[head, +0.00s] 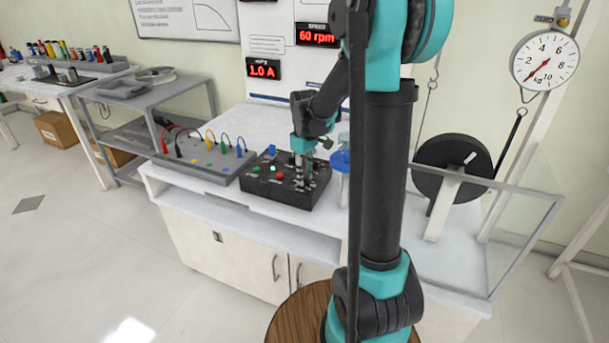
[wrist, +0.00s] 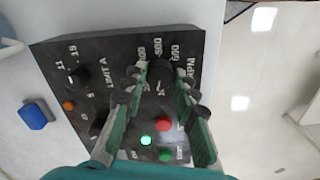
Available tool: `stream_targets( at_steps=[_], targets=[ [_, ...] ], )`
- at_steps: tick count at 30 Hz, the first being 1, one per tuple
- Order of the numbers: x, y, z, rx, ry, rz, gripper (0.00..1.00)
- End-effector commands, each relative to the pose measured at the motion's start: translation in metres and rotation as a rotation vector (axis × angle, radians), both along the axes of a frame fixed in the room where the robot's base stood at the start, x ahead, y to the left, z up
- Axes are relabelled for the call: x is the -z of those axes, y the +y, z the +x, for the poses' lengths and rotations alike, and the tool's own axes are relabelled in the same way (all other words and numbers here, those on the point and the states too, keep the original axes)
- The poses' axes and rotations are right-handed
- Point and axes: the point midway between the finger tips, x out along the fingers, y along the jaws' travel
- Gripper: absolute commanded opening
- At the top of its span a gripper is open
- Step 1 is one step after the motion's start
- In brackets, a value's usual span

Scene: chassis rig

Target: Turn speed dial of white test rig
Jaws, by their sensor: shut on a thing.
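The black control box (wrist: 105,50) in the wrist view has several knobs and printed scales, one marked LIMIT A and one marked RPM. The dark speed dial (wrist: 160,72) is beside the RPM scale. The fingers of my gripper (wrist: 161,80) are on either side of this dial and shut on it. In the head view my gripper (head: 304,170) reaches down onto the right part of the control box (head: 262,188), hiding the dial. The white rig's speed display (head: 317,36) reads 60 rpm.
A lit green lamp (wrist: 146,140) and a red button (wrist: 164,124) lie between my fingers. A grey panel with coloured cables (head: 205,160) is left of the box. A current display (head: 263,69) reads 1.0 A. A dark wheel (head: 440,165) and a dial scale (head: 545,62) stand right.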

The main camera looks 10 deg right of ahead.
Motion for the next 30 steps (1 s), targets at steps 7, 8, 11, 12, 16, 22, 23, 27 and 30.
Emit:
stream_targets(
  at_steps=[7,8,11,12,16,22,23,27,30],
  targets=[
    [-0.0002,0.0000,0.0004,0.234,-0.001,0.001,0.00],
    [-0.0002,0.0000,0.0004,0.263,-0.001,0.001,0.00],
    [-0.0002,0.0000,0.0004,0.358,-0.001,0.001,0.00],
    [-0.0002,0.0000,0.0004,0.396,-0.001,0.001,0.00],
    [-0.0002,-0.0001,0.0005,0.519,-0.001,0.001,0.00],
    [-0.0002,0.0000,0.0006,0.709,-0.001,0.000,0.00],
    [-0.0002,0.0000,0.0006,0.738,-0.001,0.000,0.00],
    [-0.0002,0.0000,0.0006,0.868,-0.001,0.000,0.00],
    [-0.0002,0.0000,0.0006,0.957,-0.001,0.000,0.00]
  ],
)
